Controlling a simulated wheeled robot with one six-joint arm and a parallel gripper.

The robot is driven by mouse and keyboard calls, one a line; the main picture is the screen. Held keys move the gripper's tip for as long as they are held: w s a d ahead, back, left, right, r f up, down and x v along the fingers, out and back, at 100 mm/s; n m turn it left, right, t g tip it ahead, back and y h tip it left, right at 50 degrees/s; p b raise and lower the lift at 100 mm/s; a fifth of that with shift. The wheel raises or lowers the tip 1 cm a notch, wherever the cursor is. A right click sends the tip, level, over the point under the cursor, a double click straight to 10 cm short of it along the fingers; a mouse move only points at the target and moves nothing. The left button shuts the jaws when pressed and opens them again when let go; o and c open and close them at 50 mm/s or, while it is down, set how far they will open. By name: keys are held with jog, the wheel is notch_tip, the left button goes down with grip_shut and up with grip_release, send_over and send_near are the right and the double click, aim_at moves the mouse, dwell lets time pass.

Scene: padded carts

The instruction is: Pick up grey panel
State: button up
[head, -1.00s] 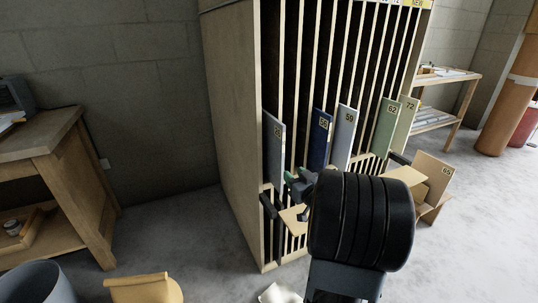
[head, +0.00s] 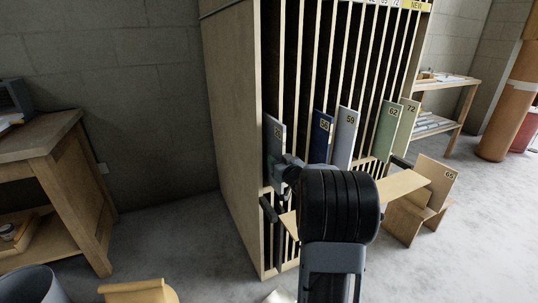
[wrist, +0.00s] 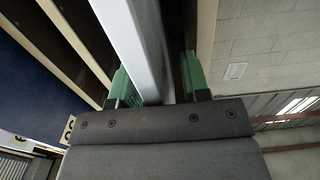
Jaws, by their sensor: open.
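The grey panel (head: 274,138) stands upright in the leftmost slot of the wooden rack (head: 236,130), a small number label on its front edge. My gripper (head: 284,168) is at the lower part of this panel's front edge, partly hidden by my arm. In the wrist view the pale grey panel (wrist: 143,38) runs between the two green fingers of my gripper (wrist: 156,80). The jaws are open, one finger on each side of the panel. Whether either finger touches it I cannot tell.
A blue panel (head: 321,136), a pale panel 59 (head: 344,140) and green panels 62 (head: 389,130) and 72 (head: 407,128) stand in slots to the right. A wooden board (head: 403,188) juts out low in front. A workbench (head: 40,140) stands left.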

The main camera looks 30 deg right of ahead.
jog(key=shift+w, duration=0.15)
grip_shut()
jog(key=shift+r, duration=0.1)
dwell(0.3)
